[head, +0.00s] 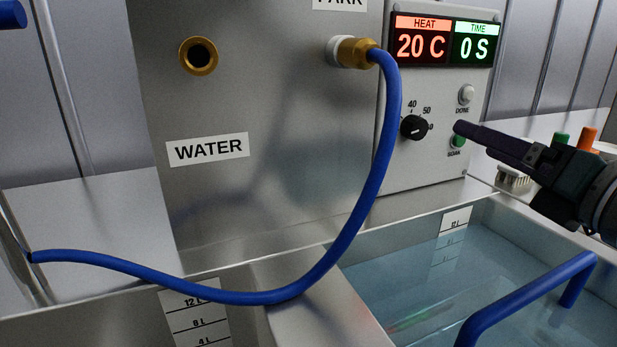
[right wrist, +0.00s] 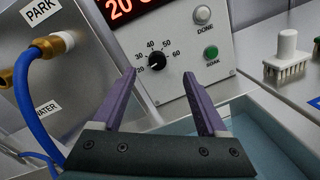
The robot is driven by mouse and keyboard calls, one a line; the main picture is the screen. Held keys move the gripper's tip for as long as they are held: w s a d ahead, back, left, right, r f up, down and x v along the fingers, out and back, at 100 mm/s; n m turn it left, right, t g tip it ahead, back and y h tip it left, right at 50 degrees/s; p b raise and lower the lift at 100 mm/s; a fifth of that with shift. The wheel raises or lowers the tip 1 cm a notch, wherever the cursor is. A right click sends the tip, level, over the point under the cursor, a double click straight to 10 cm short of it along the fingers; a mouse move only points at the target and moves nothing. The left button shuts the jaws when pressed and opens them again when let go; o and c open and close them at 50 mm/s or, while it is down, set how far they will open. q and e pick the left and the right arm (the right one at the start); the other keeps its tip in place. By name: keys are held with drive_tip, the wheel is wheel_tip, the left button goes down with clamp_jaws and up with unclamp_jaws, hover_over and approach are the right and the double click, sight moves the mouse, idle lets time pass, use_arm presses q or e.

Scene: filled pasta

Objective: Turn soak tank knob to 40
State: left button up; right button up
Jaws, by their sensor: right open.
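The black soak tank knob (head: 413,127) sits on the white control panel, with 40 and 50 printed above it. In the right wrist view the knob (right wrist: 157,60) has a scale from 20 to 60 around it; its exact pointer angle is too small to tell. The red HEAT display (head: 420,45) reads 20 C. My right gripper (head: 462,130) is open and empty, to the right of the knob and apart from it. In the right wrist view its purple fingers (right wrist: 160,74) stand wide, with the knob framed between their tips. My left gripper is out of view.
The green SOAK button (head: 458,141) and the white DONE button (head: 466,94) are close to the knob. A blue hose (head: 345,235) hangs left of the panel. A water-filled tank (head: 357,262) with a blue handle (head: 520,295) lies below. Brushes stand at the right.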

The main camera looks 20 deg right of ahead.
sight(419, 131)
drive_tip(key=shift+n+y, duration=0.5)
drive_tip(key=shift+n, duration=0.2)
drive_tip(key=shift+w+a+f, duration=0.2)
drive_tip(key=shift+w+f, duration=0.05)
drive_tip(key=shift+w, duration=1.5)
drive_tip(key=shift+w+a+f, duration=0.15)
drive_tip(key=shift+w+f, duration=0.1)
drive_tip(key=shift+w, duration=1.55)
drive_tip(key=shift+w+a+f, duration=0.2)
drive_tip(key=shift+w+f, duration=0.05)
drive_tip(key=shift+w, duration=1.5)
drive_tip(key=shift+c, duration=0.4)
clamp_jaws()
